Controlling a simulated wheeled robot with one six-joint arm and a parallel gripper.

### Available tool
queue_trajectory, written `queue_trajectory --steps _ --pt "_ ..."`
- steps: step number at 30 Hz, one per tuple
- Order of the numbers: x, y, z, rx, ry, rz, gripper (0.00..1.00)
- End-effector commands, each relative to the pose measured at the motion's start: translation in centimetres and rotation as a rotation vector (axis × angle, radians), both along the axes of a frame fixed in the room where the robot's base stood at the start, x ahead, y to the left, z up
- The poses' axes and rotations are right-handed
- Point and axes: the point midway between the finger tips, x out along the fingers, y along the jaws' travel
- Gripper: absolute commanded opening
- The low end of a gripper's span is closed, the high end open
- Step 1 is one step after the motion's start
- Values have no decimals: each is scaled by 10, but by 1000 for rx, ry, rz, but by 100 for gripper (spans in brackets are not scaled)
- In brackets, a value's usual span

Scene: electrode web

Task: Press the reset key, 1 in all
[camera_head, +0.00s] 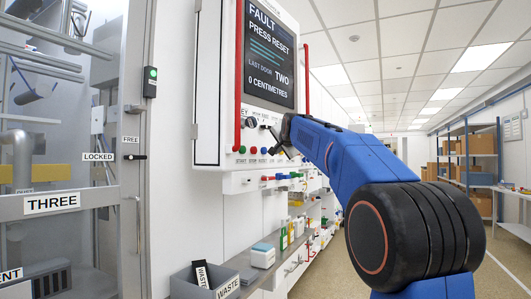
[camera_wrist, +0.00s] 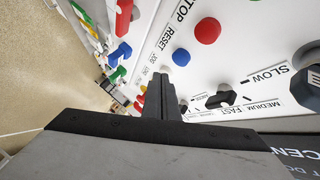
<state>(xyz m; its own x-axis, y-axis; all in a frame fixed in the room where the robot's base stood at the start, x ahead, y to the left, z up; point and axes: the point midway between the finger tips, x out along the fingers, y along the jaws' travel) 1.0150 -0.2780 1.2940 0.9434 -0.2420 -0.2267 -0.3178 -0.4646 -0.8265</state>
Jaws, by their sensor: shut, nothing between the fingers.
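The reset key is a round blue button (camera_wrist: 181,57) on the white panel, by the printed word RESET in the wrist view. It also shows in the head view (camera_head: 264,150), in the button row under the screen. My gripper (camera_wrist: 165,78) is shut and empty. In the wrist view its tips appear just below the blue button; I cannot tell whether they touch the panel. In the head view my gripper (camera_head: 272,132) is in front of the panel, slightly above and right of the blue button. The screen (camera_head: 269,52) reads FAULT, PRESS RESET.
The red stop button (camera_wrist: 207,30) is beside the blue one. A black selector knob (camera_wrist: 218,98) and a larger speed knob (camera_wrist: 306,85) stick out of the panel. Red upright bars (camera_head: 238,75) flank the screen. A grey waste bin (camera_head: 205,280) is below.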

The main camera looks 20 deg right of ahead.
Motion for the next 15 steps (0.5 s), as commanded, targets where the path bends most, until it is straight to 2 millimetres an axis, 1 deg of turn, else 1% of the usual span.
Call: queue_trajectory --steps 3,6,15 --pt "10 6 -1 0 1 2 0" --pt "15 9 0 -1 0 2 0" --pt "19 11 0 0 0 0 0"
